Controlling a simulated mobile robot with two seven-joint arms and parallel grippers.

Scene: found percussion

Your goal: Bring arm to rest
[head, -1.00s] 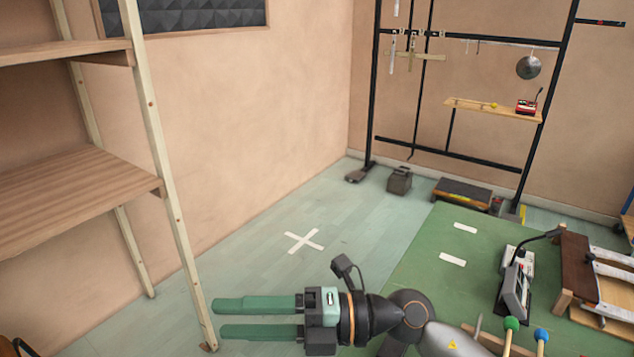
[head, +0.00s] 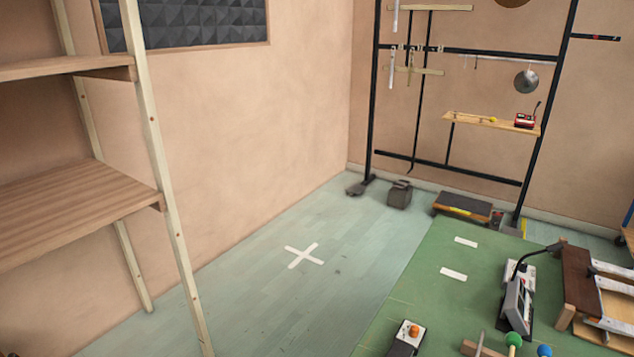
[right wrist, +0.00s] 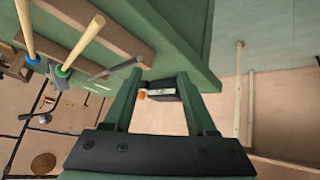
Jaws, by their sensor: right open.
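In the right wrist view my right gripper (right wrist: 160,76) shows two green fingers spread apart, with nothing held between them. A small dark box with an orange knob (right wrist: 157,92) appears in the gap between the fingers, beyond them at the edge of a green surface. In the head view neither gripper shows. The same box with the orange knob (head: 405,340) shows there at the bottom edge, on the green surface (head: 420,292). My left gripper is in no view.
Mallets with a green head (head: 513,339) and a blue head (head: 544,350) stand at the lower right, near a grey device (head: 518,303). A wooden shelf (head: 80,205) stands at the left. A black rack (head: 450,160) stands at the back. The floor around the white cross (head: 303,256) is clear.

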